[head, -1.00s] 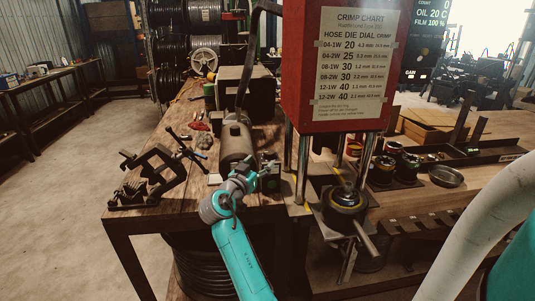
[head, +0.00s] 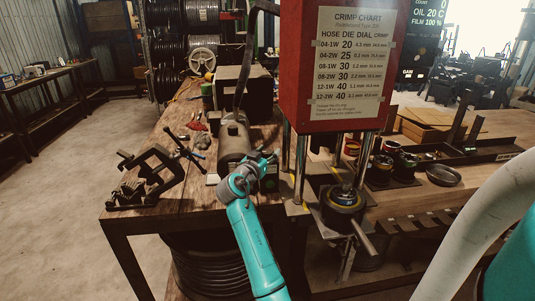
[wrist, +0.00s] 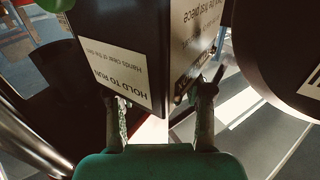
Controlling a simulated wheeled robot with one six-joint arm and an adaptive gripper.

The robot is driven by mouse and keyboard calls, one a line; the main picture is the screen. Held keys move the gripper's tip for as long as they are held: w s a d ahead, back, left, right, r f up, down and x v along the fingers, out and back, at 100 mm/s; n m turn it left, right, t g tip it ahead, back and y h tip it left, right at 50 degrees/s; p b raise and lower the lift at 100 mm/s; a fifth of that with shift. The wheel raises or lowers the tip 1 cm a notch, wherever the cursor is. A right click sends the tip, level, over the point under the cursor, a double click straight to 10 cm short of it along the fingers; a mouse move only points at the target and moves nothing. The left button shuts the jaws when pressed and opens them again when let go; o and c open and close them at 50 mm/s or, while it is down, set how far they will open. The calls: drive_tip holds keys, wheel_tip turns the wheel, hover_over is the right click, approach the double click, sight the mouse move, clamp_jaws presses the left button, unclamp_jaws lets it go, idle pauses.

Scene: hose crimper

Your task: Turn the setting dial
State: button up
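My gripper (wrist: 160,100) is open in the wrist view, its two dark fingers well apart. The fingertips are at the lower edge of a dark control box (wrist: 150,35), which carries a "HOLD TO RUN" label (wrist: 118,68). A small dark pointed piece (wrist: 217,78) shows at the right fingertip; I cannot tell whether it is part of the setting dial. In the head view my gripper (head: 266,160) is at the small dark box (head: 269,180) beside the crimper, and my wrist partly covers it. I cannot make out the dial clearly in either view.
The red crimper head (head: 335,70) with its crimp chart stands on posts just right of my gripper. A grey cylinder (head: 234,145) lies close on the left, and a black clamp (head: 150,175) sits on the wooden bench. A round dark body (wrist: 280,50) is at the wrist view's right.

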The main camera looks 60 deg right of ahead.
drive_tip(key=c, duration=0.6)
drive_tip(key=shift+w+m+g, duration=0.1)
drive_tip(key=shift+m+g, duration=1.1)
drive_tip(key=shift+g, duration=0.8)
drive_tip(key=shift+m+g, duration=0.8)
drive_tip(key=shift+g, duration=0.3)
drive_tip(key=o, duration=1.2)
